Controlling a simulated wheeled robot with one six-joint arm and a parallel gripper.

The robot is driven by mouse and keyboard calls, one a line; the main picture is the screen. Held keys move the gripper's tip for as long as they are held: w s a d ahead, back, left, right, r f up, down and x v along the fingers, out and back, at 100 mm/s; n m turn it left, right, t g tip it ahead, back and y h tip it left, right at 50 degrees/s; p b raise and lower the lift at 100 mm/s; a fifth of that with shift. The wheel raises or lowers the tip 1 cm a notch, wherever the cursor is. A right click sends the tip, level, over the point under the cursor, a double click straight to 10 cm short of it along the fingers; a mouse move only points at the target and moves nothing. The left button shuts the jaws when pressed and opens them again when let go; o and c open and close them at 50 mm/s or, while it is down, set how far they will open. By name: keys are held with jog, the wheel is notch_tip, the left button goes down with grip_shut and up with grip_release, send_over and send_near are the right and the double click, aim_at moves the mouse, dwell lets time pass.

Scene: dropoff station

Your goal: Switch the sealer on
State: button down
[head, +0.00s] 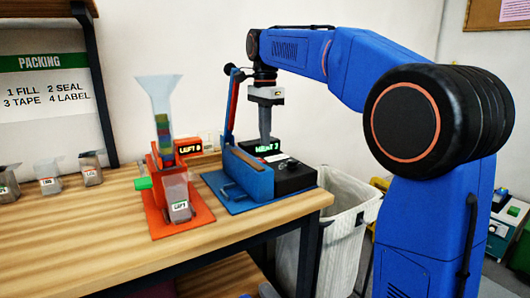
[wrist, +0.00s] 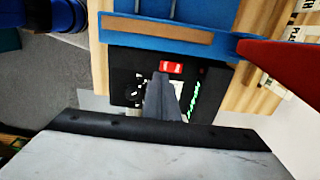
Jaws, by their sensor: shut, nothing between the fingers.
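The sealer (head: 248,178) is a blue machine on a blue mat, with a raised red and blue lever arm and a black control box (head: 293,176) on its right side. In the wrist view the box's black panel (wrist: 125,66) carries a red rocker switch (wrist: 171,67), a dial with white marks (wrist: 136,90) and green lettering (wrist: 193,101). My gripper (head: 265,141) points down over the box; its shut, empty fingers (wrist: 160,78) appear just beside the red switch. I cannot tell whether they touch it. The fingers hide part of the panel.
An orange dispenser (head: 161,190) with a clear funnel and coloured contents stands left of the sealer. Small labelled bags (head: 47,178) sit at the far left. A white bin (head: 346,225) stands beyond the table's right end. The table front (head: 90,245) is clear.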

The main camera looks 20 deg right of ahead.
aim_at(263, 161)
jog(key=shift+f, duration=2.55)
jog(key=shift+f, duration=0.1)
jog(key=shift+w, duration=0.1)
jog(key=shift+w+a+r, duration=0.15)
jog(key=shift+w+r, duration=0.25)
jog(key=shift+w, duration=0.15)
jog(key=shift+s+r, duration=0.1)
jog(key=shift+r, duration=0.4)
notch_tip(263, 161, up, 13)
jog(key=s, duration=0.2)
jog(key=shift+d, duration=0.3)
jog(key=shift+s+f, duration=0.1)
jog(key=shift+f, duration=0.05)
